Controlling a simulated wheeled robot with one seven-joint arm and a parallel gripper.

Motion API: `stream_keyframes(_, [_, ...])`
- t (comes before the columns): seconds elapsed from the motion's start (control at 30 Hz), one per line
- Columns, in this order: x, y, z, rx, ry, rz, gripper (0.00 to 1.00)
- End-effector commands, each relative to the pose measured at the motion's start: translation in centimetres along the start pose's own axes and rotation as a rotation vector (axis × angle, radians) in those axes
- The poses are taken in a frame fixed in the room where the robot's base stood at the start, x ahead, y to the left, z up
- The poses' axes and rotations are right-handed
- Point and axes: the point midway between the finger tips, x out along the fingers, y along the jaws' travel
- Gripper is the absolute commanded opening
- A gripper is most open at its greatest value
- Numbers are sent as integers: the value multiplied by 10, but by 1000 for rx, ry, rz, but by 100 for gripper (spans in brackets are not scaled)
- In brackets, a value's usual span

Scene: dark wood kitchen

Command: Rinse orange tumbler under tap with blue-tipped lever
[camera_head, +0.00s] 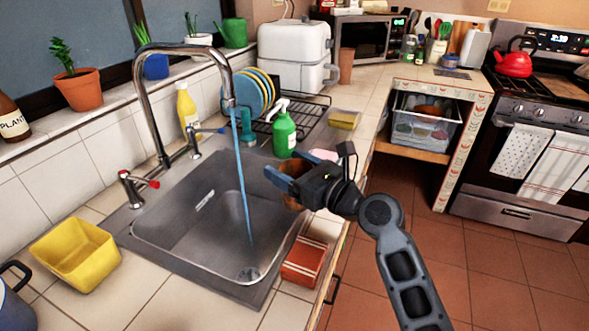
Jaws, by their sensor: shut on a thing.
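My gripper (279,178) is shut on the orange tumbler (292,203), beside the right rim of the sink (180,215). The gripper body hides much of the tumbler, so its tilt is unclear. The tall chrome tap (141,90) arches over the sink, and a blue stream of water (241,190) runs from its spout down to the drain. The tumbler is to the right of the stream and apart from it. The blue-tipped lever (208,130) is behind the sink, right of the tap's base. A red-tipped lever (140,184) is at the left.
A green spray bottle (284,133) and a dish rack (310,112) with plates stand behind the sink. A yellow tub (76,254) sits at front left. An orange-red box (304,262) is at the sink's front right.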

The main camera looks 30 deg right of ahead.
Motion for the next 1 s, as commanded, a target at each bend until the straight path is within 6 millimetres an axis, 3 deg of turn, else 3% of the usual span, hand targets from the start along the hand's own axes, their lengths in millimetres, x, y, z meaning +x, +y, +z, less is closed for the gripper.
stream_keyframes(1.0, [90, 16, -16, -1, -1, 1, 23])
